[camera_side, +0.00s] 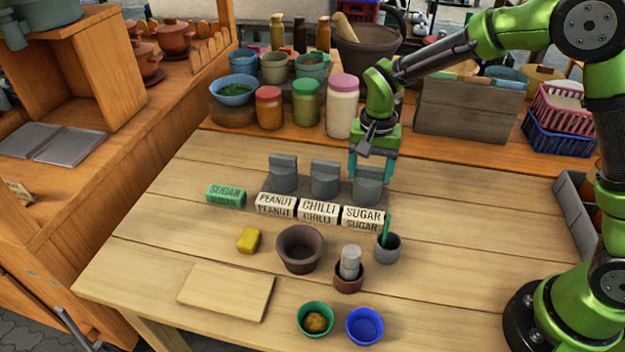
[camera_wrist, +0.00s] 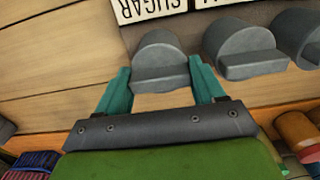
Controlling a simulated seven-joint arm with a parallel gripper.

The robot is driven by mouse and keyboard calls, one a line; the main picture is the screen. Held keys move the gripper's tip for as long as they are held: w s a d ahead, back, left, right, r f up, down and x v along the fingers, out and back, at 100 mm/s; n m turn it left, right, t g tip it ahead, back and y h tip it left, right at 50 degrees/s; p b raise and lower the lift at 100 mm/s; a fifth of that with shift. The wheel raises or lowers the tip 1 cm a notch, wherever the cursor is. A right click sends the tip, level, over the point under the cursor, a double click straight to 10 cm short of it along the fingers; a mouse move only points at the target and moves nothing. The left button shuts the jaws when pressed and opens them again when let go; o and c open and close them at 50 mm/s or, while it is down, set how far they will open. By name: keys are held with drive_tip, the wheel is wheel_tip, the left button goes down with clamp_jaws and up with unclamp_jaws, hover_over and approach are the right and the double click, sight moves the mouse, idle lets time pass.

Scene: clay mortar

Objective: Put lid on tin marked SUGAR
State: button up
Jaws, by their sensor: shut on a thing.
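Three alike grey tins with raised, block-like tops stand in a row behind white labels PEANUT, CHILLI and SUGAR. The tin behind the SUGAR label (camera_side: 362,217) is the rightmost grey tin (camera_side: 368,187) in the side view; in the wrist view it is the leftmost, a rounded grey body (camera_wrist: 158,46). My gripper (camera_side: 371,172) points down over it, its teal fingers on both sides of its grey block-like top, the lid (camera_wrist: 161,78). My gripper also shows in the wrist view (camera_wrist: 161,84). I cannot tell whether the lid is fully seated; the join is hidden.
The CHILLI tin (camera_side: 325,180) stands close to the left, then the PEANUT tin (camera_side: 283,174). A green SUGAR block (camera_side: 226,195) lies further left. In front are a grey cup with a green stick (camera_side: 387,248) and a brown bowl (camera_side: 300,250). Jars (camera_side: 342,107) stand behind.

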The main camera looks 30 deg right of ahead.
drive_tip(key=o, duration=1.1)
drive_tip(key=shift+o, duration=0.2)
drive_tip(key=shift+r, duration=3.55)
wheel_tip(320, 180, up, 5)
